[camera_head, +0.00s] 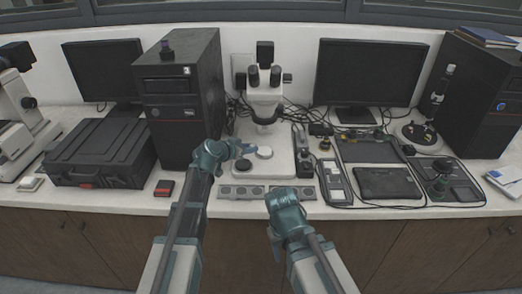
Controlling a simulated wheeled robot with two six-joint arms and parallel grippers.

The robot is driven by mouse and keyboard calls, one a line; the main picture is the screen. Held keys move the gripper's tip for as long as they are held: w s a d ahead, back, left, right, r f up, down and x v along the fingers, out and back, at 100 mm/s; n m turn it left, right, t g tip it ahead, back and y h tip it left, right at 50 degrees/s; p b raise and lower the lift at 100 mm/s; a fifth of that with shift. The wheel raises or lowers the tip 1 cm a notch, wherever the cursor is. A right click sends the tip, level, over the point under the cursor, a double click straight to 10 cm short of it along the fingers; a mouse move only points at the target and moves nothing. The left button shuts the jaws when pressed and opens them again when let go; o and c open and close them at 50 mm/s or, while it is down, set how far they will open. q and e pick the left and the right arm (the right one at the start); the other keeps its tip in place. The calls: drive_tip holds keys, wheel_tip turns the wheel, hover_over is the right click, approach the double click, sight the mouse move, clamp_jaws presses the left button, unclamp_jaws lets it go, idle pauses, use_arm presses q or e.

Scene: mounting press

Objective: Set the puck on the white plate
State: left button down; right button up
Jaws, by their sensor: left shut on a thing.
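A round white plate (264,152) lies on the pale base of the microscope (264,100). My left gripper (246,149) reaches over the base from the left, just left of the white plate. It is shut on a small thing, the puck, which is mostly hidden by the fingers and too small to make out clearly. My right gripper (272,236) hangs low in front of the counter edge, away from these things; its fingers are not clear.
A grey strip with round fittings (240,192) lies along the front of the microscope base. A black computer tower (180,100) stands close on the left. A small black device (303,155) and cables crowd the right side. A red-and-black box (164,188) sits front left.

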sight(261, 153)
use_arm(q)
drive_tip(key=shift+w+d+f, duration=0.2)
drive_tip(key=shift+w+d, duration=1.05)
drive_tip(key=shift+w, duration=0.25)
drive_tip(key=shift+d, duration=0.1)
drive_tip(key=shift+w+d, duration=0.15)
drive_tip(key=shift+w, duration=0.15)
drive_tip(key=shift+b+x, duration=0.7)
drive_tip(key=shift+x, duration=0.5)
wheel_tip(261, 153, down, 3)
drive_tip(key=b, duration=0.2)
drive_tip(key=shift+s+r+b, duration=0.1)
drive_tip(key=shift+s+b, duration=0.1)
drive_tip(key=shift+b, duration=0.2)
drive_tip(key=shift+d+r, duration=0.1)
drive_tip(key=shift+r, duration=0.05)
